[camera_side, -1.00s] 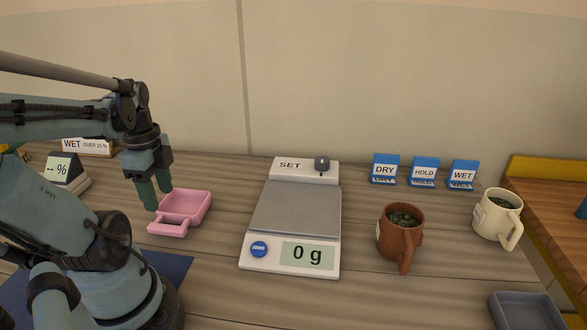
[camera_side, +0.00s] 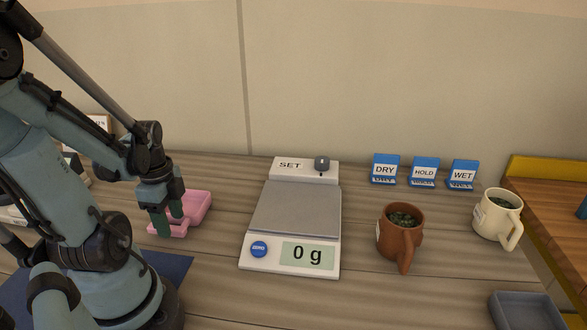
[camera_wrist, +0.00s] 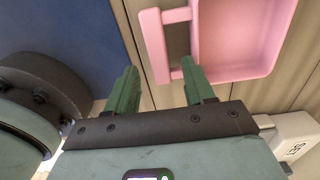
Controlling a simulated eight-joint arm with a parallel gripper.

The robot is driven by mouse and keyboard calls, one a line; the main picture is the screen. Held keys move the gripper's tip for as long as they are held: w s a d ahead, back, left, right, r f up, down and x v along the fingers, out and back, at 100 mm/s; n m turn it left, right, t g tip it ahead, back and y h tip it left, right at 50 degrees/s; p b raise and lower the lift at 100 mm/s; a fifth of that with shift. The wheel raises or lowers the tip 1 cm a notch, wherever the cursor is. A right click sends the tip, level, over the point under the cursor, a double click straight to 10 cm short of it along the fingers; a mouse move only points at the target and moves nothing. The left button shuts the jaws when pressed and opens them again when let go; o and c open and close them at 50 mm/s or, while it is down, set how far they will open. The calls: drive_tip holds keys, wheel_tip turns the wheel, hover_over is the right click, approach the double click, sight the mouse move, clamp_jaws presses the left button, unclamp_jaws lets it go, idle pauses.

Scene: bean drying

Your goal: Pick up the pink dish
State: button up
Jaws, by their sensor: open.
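The pink dish (camera_side: 199,205) sits on the wooden table left of the scale; it is a shallow tray with a loop handle at its near end. In the wrist view the dish (camera_wrist: 238,42) is at the upper right, with its handle toward the left. My gripper (camera_side: 168,221) is low at the handle end, fingers pointing down, open and empty. In the wrist view its green fingers (camera_wrist: 159,66) appear on either side of the handle's outer bar, the right one over the handle opening. I cannot tell whether they touch it. My gripper hides part of the handle in the side view.
The scale (camera_side: 296,212) reading 0 g stands right of the dish. A brown mug (camera_side: 393,240), a cream mug (camera_side: 490,215), a grey tray (camera_side: 525,312) and DRY, HOLD and WET signs (camera_side: 424,171) are further right. A blue mat (camera_side: 172,266) lies in front.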

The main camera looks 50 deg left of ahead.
drive_tip(key=shift+f, duration=1)
clamp_jaws()
